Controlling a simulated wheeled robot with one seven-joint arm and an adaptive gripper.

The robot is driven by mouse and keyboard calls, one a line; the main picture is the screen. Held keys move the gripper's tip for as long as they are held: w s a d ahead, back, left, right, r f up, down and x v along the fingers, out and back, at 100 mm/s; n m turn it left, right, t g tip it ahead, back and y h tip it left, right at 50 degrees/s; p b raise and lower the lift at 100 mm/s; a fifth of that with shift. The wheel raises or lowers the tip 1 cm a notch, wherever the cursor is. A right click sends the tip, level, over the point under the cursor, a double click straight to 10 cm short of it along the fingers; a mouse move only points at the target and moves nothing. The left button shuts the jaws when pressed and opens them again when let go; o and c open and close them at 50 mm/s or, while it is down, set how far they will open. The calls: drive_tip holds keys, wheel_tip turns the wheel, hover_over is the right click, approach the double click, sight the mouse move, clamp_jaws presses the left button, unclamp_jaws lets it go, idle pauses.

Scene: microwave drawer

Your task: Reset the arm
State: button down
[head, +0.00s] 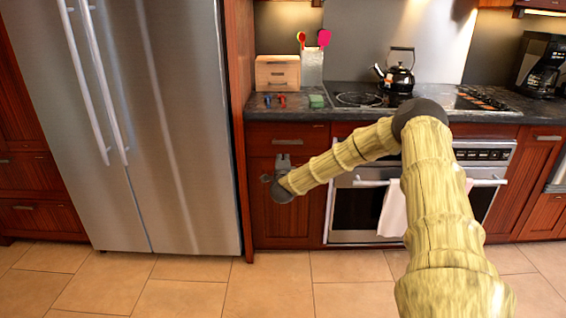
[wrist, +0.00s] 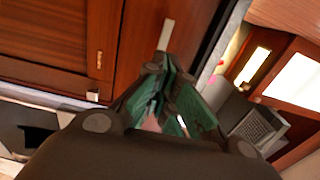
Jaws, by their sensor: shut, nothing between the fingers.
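My arm reaches forward across the right half of the head view and bends left at the elbow. My gripper (head: 283,161) is at its end, in front of the red-brown lower cabinet left of the oven. In the wrist view, my gripper (wrist: 160,112) shows dark green fingers drawn together with nothing held between them. The fingers point toward a wooden cabinet front with a metal handle (wrist: 166,34). In the head view, the drawer (head: 270,133) above that cabinet door looks closed. I cannot tell whether the fingertips touch the cabinet.
A steel fridge (head: 170,120) stands on the left. The oven (head: 350,205) has a white towel (head: 392,208) on its handle. A kettle (head: 398,75), a small wooden drawer box (head: 277,73) and a coffee maker (head: 542,65) stand on the counter. The tiled floor (head: 190,290) is clear.

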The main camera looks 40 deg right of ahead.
drive_tip(key=s+a+f+n+y, duration=0.2)
drive_tip(key=a+f+n+y, duration=0.2)
drive_tip(key=a+f, duration=0.55)
drive_tip(key=s+a+f+n+y, duration=0.25)
drive_tip(key=a+f+n, duration=0.25)
drive_tip(key=a, duration=0.9)
drive_tip(key=s+a+f+n+g+y, duration=0.4)
drive_tip(key=s+a+f+n, duration=0.2)
drive_tip(key=s+a+f, duration=0.7)
drive_tip(key=s+a+f+n+g+y, duration=0.1)
drive_tip(key=s+a+f+n+g, duration=0.2)
drive_tip(key=s, duration=0.6)
drive_tip(key=s+a+f+n+g+y, duration=0.1)
drive_tip(key=s+a+f+n+g, duration=0.1)
drive_tip(key=s+a+f, duration=0.55)
drive_tip(key=s+r+n+g, duration=0.2)
drive_tip(key=s+n+g, duration=0.35)
drive_tip(key=s, duration=1.75)
wheel_tip(320, 180, up, 15)
drive_tip(key=p, duration=1.4)
drive_tip(key=shift+d+f+t+h, duration=0.25)
drive_tip(key=shift+t+h, duration=0.1)
drive_tip(key=shift+h, duration=0.1)
